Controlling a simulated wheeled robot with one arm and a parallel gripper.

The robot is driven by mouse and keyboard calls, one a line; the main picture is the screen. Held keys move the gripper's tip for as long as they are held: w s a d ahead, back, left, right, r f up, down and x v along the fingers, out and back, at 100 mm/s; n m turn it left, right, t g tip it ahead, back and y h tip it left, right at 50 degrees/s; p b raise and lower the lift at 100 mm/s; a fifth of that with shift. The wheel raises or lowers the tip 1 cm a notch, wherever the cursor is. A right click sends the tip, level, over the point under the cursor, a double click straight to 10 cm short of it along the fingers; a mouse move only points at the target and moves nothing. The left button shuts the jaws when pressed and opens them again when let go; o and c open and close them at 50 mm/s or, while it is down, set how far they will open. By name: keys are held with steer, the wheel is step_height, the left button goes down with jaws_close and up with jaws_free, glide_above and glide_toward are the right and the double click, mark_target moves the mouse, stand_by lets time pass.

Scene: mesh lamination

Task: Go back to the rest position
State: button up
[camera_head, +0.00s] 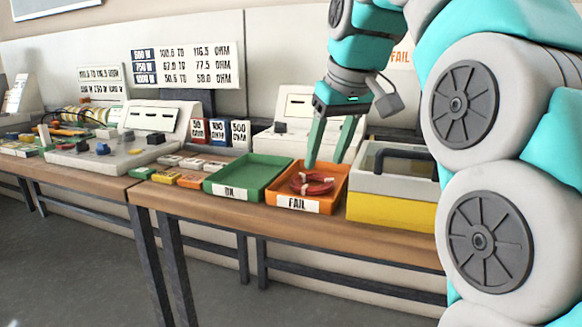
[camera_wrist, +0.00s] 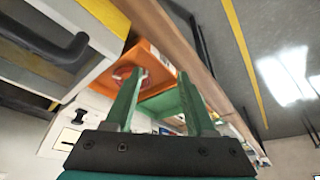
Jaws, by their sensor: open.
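My gripper (camera_head: 332,141) has two green fingers. It points down over the orange FAIL tray (camera_head: 299,204) with its fingers apart and nothing between them. A coil of red cable (camera_head: 311,184) lies in the FAIL tray. My fingertips are close above the back part of the tray; I cannot tell their exact height. In the wrist view my gripper (camera_wrist: 160,98) is spread open, and the orange tray (camera_wrist: 150,62) with part of the red coil (camera_wrist: 122,73) shows beyond the fingers.
An empty green OK tray (camera_head: 250,177) stands left of the FAIL tray. A grey and yellow case (camera_head: 392,212) with a dark handle stands close on the right. Small orange and green blocks (camera_head: 190,180) and a white instrument (camera_head: 297,125) are on the wooden bench (camera_head: 200,208).

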steer(key=s+d+f+m+g+h, duration=0.1)
steer(key=s+d+f+m+g, duration=0.1)
steer(key=s+f, duration=1.2)
steer(key=s+d+f+m+g, duration=0.3)
steer(key=s+d+f, duration=0.4)
steer(key=s+f, duration=0.8)
step_height(320, 180, down, 6)
steer(key=shift+g+h, duration=0.4)
